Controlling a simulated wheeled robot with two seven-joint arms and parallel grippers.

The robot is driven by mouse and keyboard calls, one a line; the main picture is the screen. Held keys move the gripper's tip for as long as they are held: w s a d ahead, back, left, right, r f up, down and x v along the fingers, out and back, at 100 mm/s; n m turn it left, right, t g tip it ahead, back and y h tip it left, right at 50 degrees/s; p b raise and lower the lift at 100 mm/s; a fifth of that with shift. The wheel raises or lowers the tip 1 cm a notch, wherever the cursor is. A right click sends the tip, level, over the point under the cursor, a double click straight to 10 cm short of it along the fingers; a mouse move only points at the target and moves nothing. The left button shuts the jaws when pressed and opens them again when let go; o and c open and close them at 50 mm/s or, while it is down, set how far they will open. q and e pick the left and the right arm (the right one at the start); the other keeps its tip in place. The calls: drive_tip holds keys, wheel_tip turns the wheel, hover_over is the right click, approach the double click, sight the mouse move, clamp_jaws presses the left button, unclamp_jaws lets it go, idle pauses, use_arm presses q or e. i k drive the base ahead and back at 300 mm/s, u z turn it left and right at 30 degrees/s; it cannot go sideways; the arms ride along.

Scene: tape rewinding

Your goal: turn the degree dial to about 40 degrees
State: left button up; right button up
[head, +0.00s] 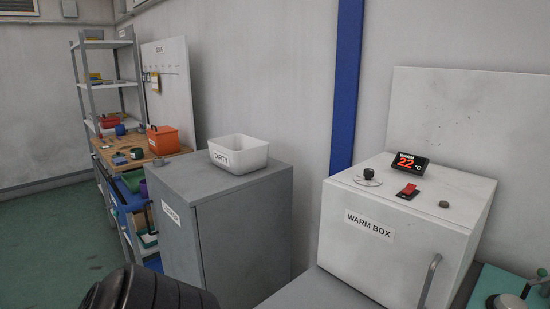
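The degree dial (369,175) is a small black knob on a pale round plate. It sits on the top of the white warm box (347,254), near the left back edge. Its pointer and scale marks are too small to read. A black display (409,163) behind the dial, to its right, shows a red 22 °C. A red rocker switch (407,190) is on the box top to the right of the dial. Neither of my grippers is in view, and nothing touches the dial.
A grey cabinet (240,231) with a white bin labelled DIRTY (238,153) stands left of the warm box. The box has a metal front handle (429,281). Green equipment (507,283) is at the lower right. A wooden bench and shelves (107,44) stand far left.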

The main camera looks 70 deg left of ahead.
sight(369, 174)
drive_tip(key=u, duration=2.3)
